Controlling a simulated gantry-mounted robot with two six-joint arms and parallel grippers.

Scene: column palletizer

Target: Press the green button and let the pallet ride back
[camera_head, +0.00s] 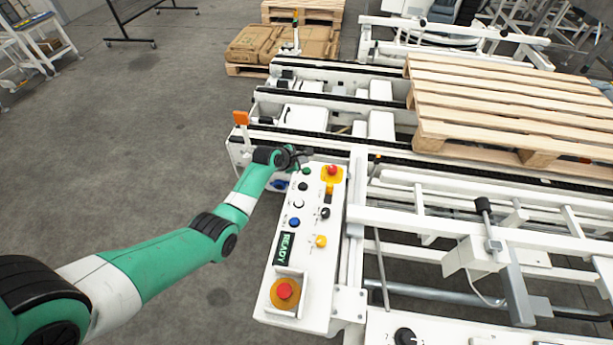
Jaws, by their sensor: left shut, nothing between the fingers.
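The green button (306,171) is at the far end of the white control panel (268,262), left of a red emergency stop on a yellow base (332,171). My left arm comes in from the left, and its gripper (301,154) is shut and empty just beyond the green button. I cannot tell whether its fingertips touch the panel. The wooden pallet (500,100) lies empty on the white conveyor (330,120) at the right. A small display (285,248) on the panel reads READY. My right gripper is not in view.
The panel also carries a blue button (295,222), a yellow button (320,241) and a near red emergency stop (285,291). An orange-topped post (241,118) stands by the conveyor's left corner.

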